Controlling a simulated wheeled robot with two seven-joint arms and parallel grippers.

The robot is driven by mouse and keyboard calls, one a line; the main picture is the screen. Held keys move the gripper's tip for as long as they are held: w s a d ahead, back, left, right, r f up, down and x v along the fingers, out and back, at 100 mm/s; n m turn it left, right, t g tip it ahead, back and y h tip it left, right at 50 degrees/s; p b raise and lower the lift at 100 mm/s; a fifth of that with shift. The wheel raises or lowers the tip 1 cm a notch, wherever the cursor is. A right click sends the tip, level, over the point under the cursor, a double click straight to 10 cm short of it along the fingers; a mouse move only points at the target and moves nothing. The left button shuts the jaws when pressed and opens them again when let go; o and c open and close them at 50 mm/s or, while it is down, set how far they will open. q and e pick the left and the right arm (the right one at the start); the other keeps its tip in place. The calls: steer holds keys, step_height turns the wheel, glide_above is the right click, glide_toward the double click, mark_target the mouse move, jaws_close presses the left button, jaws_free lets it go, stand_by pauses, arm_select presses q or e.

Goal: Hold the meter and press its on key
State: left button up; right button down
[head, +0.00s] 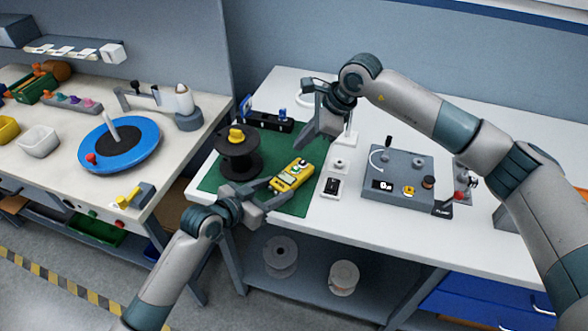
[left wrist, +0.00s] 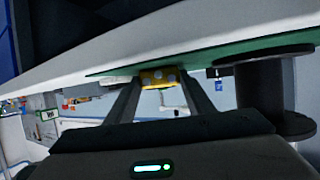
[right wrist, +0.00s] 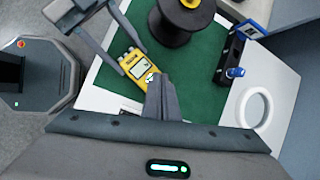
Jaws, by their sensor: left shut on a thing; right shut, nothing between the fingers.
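The yellow meter (head: 290,177) has a small grey screen and lies over the green mat (head: 208,184) in the head view. My left gripper (head: 272,186) is shut on its near end. The meter also shows between the fingers in the left wrist view (left wrist: 159,77) and in the right wrist view (right wrist: 136,66). My right gripper (head: 308,140) is shut and empty, pointing down above and behind the meter's far end. In the right wrist view its fingertips (right wrist: 158,82) appear close to the meter's keys; I cannot tell whether they touch.
A black spool (head: 240,158) with a yellow knob stands left of the meter. A grey control box (head: 397,178) and a small black-and-white device (head: 332,186) are to the right. A white ring (right wrist: 254,108) lies near the right gripper. The left bench holds a blue disc (head: 140,150).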

mark_target(296, 169)
steer(key=shift+w+a+r+n+t+y, duration=0.1)
steer(key=shift+a+r+n+t+y, duration=0.05)
steer(key=shift+r+n+t+y, duration=0.55)
steer(key=shift+w+a+r+n+t+y, duration=0.1)
steer(key=shift+r+n+t+y, duration=0.3)
steer(key=shift+t, duration=0.5)
steer(key=shift+f, duration=0.1)
steer(key=shift+f, duration=4.3)
steer(key=shift+f, duration=0.1)
steer(key=shift+f, duration=0.3)
steer(key=shift+f, duration=0.45)
steer(key=shift+r, duration=0.9)
